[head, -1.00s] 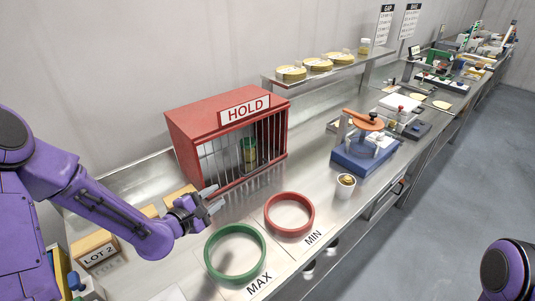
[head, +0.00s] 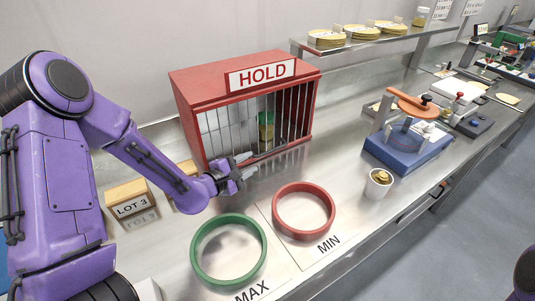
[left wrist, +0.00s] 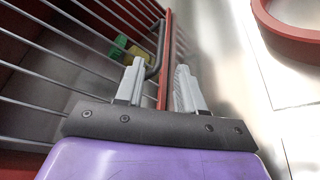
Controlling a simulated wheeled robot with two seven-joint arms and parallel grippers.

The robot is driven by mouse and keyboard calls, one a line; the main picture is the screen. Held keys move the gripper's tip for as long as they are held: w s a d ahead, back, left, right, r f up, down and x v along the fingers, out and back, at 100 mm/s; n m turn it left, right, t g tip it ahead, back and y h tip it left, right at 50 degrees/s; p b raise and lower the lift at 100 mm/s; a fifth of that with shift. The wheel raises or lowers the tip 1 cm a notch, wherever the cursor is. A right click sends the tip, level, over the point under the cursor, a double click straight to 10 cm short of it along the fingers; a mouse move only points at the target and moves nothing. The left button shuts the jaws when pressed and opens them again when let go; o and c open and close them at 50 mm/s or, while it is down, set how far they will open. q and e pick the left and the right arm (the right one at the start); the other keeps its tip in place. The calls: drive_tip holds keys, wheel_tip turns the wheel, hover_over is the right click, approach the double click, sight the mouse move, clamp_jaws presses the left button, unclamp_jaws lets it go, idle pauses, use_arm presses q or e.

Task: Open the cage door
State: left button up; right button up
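The red cage (head: 190,77) marked HOLD stands on the steel bench, its barred front door (head: 290,112) looking closed. A green-and-yellow object (head: 265,128) is inside behind the bars. My left gripper (head: 248,166) is at the lower front of the cage. In the left wrist view my left gripper (left wrist: 160,88) has its fingers apart. A dark bent handle (left wrist: 158,50) and a red frame edge (left wrist: 167,60) lie in line with the gap between the fingertips; I cannot tell whether they touch. My right gripper is out of view.
A green ring (head: 196,262) and a red ring (head: 332,209) lie in front of the cage. A LOT 3 block (head: 127,197) stands left. A small cup (head: 379,184) and a blue device (head: 402,158) are at right. A shelf (head: 350,46) runs behind.

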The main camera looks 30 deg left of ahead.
sight(269, 152)
use_arm(q)
drive_tip(key=p+x, duration=0.1)
drive_tip(key=x, duration=0.8)
drive_tip(key=shift+w+d+f, duration=0.1)
drive_tip(key=shift+w+d, duration=0.05)
drive_tip(key=shift+d, duration=0.05)
clamp_jaws()
